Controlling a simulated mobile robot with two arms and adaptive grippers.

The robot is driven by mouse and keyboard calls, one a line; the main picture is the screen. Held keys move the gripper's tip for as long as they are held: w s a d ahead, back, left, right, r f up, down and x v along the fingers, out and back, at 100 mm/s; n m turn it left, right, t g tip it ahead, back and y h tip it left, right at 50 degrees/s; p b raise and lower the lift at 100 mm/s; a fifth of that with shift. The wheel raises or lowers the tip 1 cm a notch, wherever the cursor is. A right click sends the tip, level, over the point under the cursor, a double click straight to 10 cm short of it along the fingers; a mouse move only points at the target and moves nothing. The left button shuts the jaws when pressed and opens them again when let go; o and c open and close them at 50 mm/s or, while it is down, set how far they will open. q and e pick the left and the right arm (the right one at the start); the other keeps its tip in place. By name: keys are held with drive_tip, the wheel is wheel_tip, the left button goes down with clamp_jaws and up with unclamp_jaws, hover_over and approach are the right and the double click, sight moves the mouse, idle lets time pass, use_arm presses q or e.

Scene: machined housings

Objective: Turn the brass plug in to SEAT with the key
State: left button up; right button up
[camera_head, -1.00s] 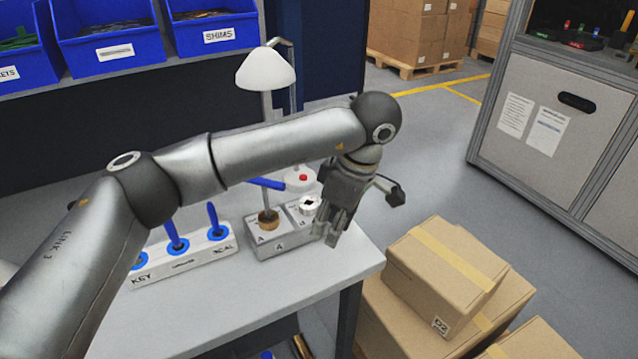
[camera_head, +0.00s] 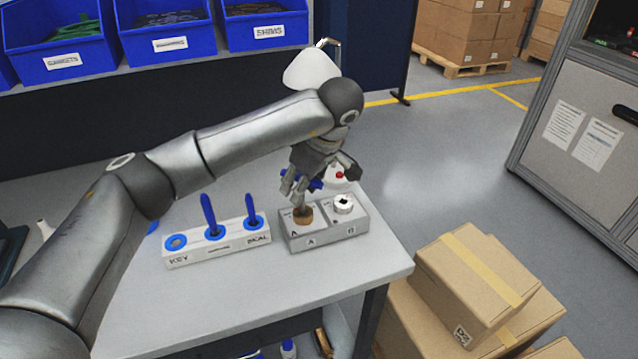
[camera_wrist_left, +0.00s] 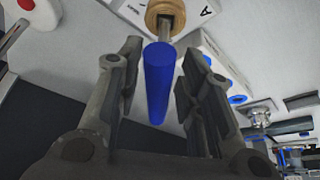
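The brass plug (camera_head: 303,216) sits in the left half, marked A, of a grey housing block (camera_head: 325,238). It also shows at the top of the left wrist view (camera_wrist_left: 166,14). A key stands in the plug: its grey shaft meets the brass, and its blue handle (camera_wrist_left: 159,82) points towards the wrist camera. My left gripper (camera_head: 297,188) is just above the plug, at the handle. In the left wrist view its two fingers (camera_wrist_left: 160,95) are open, with the handle between them and a gap on each side. The SEAT mark is not readable. My right gripper is not in view.
A white key rack (camera_head: 217,243) with blue-handled keys and one empty hole stands to the left. A white lamp (camera_head: 312,70) and a red button (camera_head: 340,175) are behind. Cardboard boxes (camera_head: 470,285) stand beyond the table's right edge.

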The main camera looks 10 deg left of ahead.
use_arm(q)
drive_tip(key=shift+x, duration=1.75)
clamp_jaws()
drive_tip(key=shift+f+m+t+b, duration=0.15)
drive_tip(key=shift+m+t+b, duration=0.2)
drive_tip(key=shift+m, duration=0.65)
drive_tip(key=shift+m+h, duration=0.3)
drive_tip(key=shift+m, duration=0.1)
drive_tip(key=shift+f+m+t+b, duration=0.1)
drive_tip(key=shift+m+t+b, duration=0.15)
drive_tip(key=shift+m+b, duration=0.25)
drive_tip(key=shift+d+m+h, duration=0.1)
drive_tip(key=shift+m+h, duration=0.3)
drive_tip(key=shift+m, duration=0.5)
